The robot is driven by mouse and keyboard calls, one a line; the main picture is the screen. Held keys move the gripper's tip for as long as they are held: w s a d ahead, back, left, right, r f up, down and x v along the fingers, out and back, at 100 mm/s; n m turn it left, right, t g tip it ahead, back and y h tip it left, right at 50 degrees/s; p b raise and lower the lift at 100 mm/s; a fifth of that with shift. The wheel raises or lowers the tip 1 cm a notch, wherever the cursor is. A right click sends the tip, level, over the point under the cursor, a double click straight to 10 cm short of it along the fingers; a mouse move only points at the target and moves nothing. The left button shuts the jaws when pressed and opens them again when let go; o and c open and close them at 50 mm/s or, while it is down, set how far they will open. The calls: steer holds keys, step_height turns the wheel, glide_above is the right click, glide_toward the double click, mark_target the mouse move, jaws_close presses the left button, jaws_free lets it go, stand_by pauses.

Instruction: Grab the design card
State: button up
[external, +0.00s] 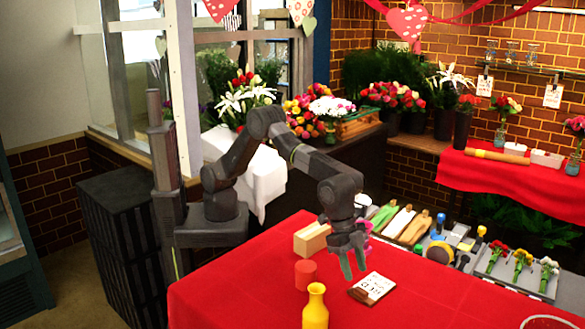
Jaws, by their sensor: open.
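The design card (374,287) is a small white card with dark print on a brown backing, lying on the red table. My gripper (354,272) points down, open and empty, just behind and to the left of the card in the picture. The fingertips look close to the card's back edge. I cannot tell how high they are above the table or whether they touch it.
A yellow vase (315,307) and a red cylinder (305,274) stand left of the card. A wooden block (311,239) lies behind them. A tray of small bouquets (520,268) and several tools are at the right. The red cloth (440,305) right of the card is clear.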

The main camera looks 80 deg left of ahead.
mark_target(361, 290)
steer(key=shift+w+a+p+x, duration=0.15)
steer(key=shift+p+x, duration=0.3)
steer(key=shift+x, duration=1.1)
steer(key=shift+w+a+p+x, duration=0.15)
steer(key=shift+p+x, duration=0.25)
steer(key=shift+x, duration=1.2)
steer(key=shift+s, duration=0.1)
jaws_close()
